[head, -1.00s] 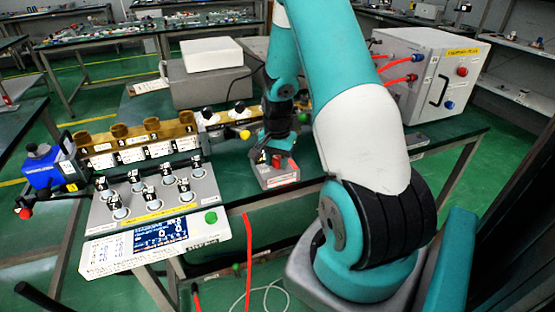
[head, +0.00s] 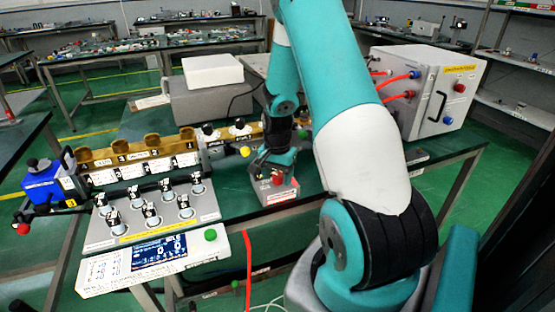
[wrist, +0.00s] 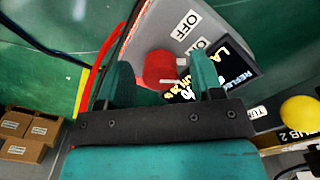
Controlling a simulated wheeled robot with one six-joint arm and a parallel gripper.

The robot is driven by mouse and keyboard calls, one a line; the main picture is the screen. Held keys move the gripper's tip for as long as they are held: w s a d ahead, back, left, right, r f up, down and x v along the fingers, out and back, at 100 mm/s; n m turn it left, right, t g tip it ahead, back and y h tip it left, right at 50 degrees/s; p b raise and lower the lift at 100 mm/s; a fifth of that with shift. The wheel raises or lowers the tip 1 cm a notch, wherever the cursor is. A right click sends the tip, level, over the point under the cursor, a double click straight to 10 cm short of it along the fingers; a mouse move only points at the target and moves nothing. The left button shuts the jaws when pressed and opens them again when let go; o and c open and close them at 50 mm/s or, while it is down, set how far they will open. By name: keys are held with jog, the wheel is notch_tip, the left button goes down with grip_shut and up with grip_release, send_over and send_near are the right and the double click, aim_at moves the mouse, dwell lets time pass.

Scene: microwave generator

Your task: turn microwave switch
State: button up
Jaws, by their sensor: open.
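The red switch knob (wrist: 160,68) sits on a grey panel with OFF and ON labels in the wrist view. In the head view the small grey switch box (head: 282,195) stands on the green bench, with the red knob (head: 277,179) on it. My gripper (wrist: 160,62) is open, with one teal finger on each side of the knob. I cannot tell whether the fingers touch it. In the head view my gripper (head: 275,165) is low over the switch box and its fingers are hard to make out.
A brass waveguide line (head: 140,152) runs behind the left of the switch box. A control panel with several knobs (head: 150,228) is at left. A white cabinet with red cables (head: 425,90) stands at back right. A yellow ball knob (wrist: 299,112) is close at right in the wrist view.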

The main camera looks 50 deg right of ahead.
aim_at(278, 176)
notch_tip(278, 176, up, 17)
dwell(0.4)
dwell(0.4)
jog(key=a+r+n+t+y, duration=0.15)
jog(key=a+n, duration=0.35)
jog(key=a, duration=0.5)
jog(key=a+r+n, duration=0.3)
jog(key=a+n, duration=0.1)
jog(key=a, duration=0.5)
jog(key=s+a+r+n+g+y, duration=0.1)
jog(key=s+a+r+n+y, duration=0.1)
jog(key=s+a+n, duration=1.1)
jog(key=s+a, duration=0.2)
jog(key=a, duration=0.4)
jog(key=shift+n+y, duration=0.3)
jog(key=shift+y, duration=0.05)
